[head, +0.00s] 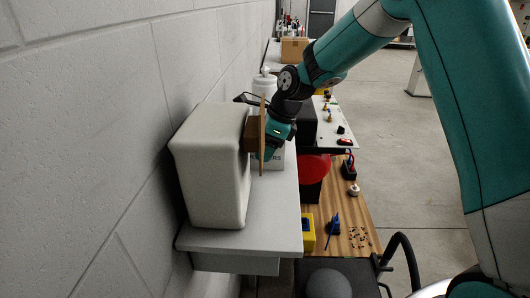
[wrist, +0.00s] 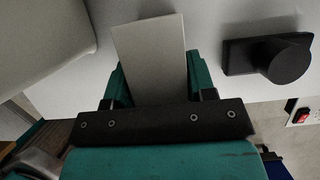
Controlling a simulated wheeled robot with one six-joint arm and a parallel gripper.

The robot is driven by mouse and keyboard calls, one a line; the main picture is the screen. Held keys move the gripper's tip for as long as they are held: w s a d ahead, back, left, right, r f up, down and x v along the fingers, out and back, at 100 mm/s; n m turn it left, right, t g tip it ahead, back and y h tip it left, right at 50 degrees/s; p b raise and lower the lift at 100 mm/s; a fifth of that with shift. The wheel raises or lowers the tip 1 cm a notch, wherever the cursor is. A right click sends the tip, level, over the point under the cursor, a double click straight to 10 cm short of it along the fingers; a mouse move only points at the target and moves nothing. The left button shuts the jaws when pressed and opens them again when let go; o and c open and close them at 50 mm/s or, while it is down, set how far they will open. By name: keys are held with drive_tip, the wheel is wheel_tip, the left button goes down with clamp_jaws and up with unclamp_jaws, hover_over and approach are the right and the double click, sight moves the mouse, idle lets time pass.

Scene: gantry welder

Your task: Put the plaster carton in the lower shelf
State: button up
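The plaster carton (head: 276,160) is a pale box with dark lettering, seen partly behind my gripper in the head view. In the wrist view its pale face (wrist: 153,58) lies between my green fingers, with both side edges against them. My gripper (wrist: 160,82) appears shut on it; in the head view my gripper (head: 268,150) comes down over the carton above the light grey wall shelf (head: 270,218). I cannot tell whether the carton touches the shelf. A grey part (head: 235,265) shows beneath the shelf's front; a separate lower shelf is not clearly visible.
A large beige rounded casing (head: 212,175) stands on the shelf, left of my gripper. An upright brown board (head: 262,120) is close beside the gripper. A white bottle (head: 265,84) stands behind. A wooden bench (head: 345,215) with tools lies to the right. A dark round knob (wrist: 283,58) is right of the carton.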

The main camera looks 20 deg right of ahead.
drive_tip(key=c, duration=0.5)
drive_tip(key=shift+o, duration=0.2)
drive_tip(key=shift+r, duration=0.1)
